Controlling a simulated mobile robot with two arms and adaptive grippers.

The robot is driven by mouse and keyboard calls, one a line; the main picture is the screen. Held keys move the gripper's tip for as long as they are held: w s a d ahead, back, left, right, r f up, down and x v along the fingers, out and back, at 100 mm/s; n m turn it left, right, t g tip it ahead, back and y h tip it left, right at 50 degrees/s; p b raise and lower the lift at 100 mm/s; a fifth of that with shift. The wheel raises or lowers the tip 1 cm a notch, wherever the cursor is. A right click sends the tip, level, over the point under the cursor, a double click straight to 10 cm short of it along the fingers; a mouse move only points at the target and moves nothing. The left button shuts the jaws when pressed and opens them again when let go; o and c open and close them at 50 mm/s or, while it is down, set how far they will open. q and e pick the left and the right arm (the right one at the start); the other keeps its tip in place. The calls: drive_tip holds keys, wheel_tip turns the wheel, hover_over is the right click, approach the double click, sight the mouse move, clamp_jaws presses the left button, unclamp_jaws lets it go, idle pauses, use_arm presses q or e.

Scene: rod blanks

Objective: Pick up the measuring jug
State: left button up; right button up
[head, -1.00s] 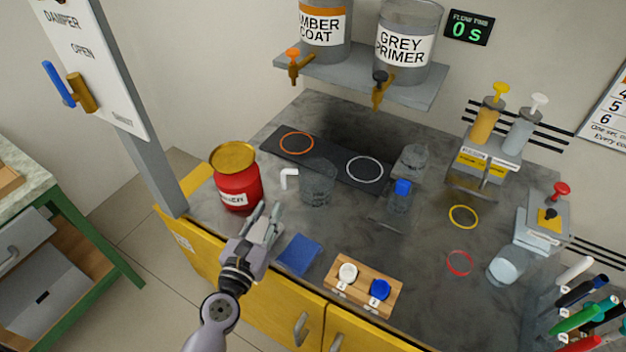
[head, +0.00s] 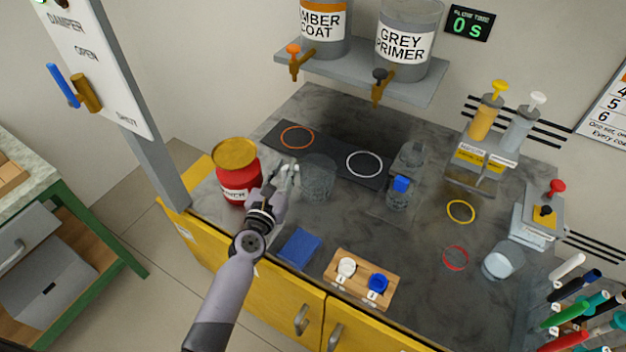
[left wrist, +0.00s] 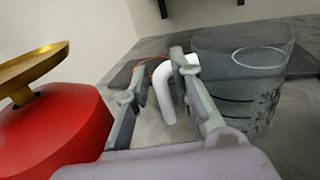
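The measuring jug is a clear, grey-tinted cup (head: 318,180) standing on the dark worktop. In the left wrist view the jug (left wrist: 245,75) is on the right, with dark markings on its wall. Its white hooked handle (left wrist: 172,98) points toward my left gripper. My left gripper (head: 284,174) is low beside the jug, on its left. In the left wrist view the fingers of this gripper (left wrist: 160,70) are apart, with the handle between them and a gap on the left side. My right gripper is not in view.
A red tin with a gold lid (head: 238,178) stands close left of my left gripper. A blue pad (head: 299,248) and a wooden holder with white and blue caps (head: 345,290) lie nearer. A dark strip with rings (head: 331,160) is behind the jug.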

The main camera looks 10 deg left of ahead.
use_arm(q)
drive_tip(key=shift+c, duration=0.2)
clamp_jaws()
drive_tip(key=shift+r, duration=0.1)
idle(0.5)
